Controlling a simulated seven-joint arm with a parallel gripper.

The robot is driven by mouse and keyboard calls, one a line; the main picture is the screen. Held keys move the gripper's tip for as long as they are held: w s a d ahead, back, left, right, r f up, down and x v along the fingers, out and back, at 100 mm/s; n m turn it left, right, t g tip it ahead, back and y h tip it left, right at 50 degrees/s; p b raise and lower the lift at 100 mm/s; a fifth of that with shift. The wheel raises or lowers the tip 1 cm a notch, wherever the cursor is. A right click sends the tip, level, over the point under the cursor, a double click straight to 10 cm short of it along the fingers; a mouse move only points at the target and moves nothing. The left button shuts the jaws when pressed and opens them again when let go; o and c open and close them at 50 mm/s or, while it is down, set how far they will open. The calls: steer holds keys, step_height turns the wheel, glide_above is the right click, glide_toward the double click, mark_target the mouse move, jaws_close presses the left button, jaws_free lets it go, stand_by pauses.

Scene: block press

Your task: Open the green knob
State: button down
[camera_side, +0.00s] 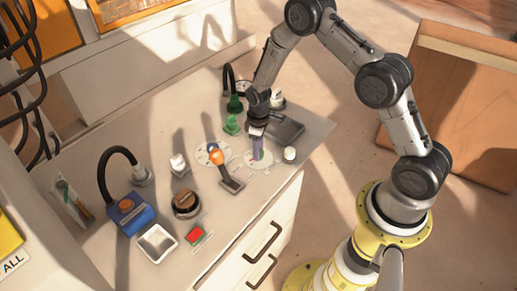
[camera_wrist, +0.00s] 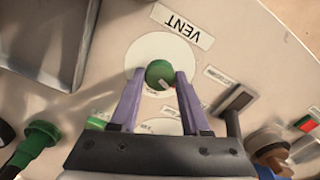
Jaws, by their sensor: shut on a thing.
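The green knob (camera_wrist: 159,75) is a round green cap in the middle of a white disc (camera_wrist: 152,52) beside a label reading VENT (camera_wrist: 182,24). My gripper (camera_wrist: 159,77) has its two purple fingers on either side of the knob and is shut on it. In the side view my gripper (camera_side: 258,152) points down at the white disc on the bench, and its fingers mostly hide the knob. Which way the knob is turned is hard to tell.
A white cylinder (camera_side: 289,154) is to the right and a dark grey plate (camera_side: 286,128) behind. Green fittings (camera_side: 234,104) stand at the back. A blue box (camera_side: 131,214) and white tray (camera_side: 157,243) are at front left.

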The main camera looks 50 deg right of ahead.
steer(key=m, duration=0.5)
steer(key=shift+m, duration=0.3)
steer(key=m, duration=0.5)
steer(key=shift+m, duration=0.4)
steer(key=shift+r, duration=0.1)
steer(key=shift+c, duration=1.9)
jaws_free()
step_height(320, 180, up, 14)
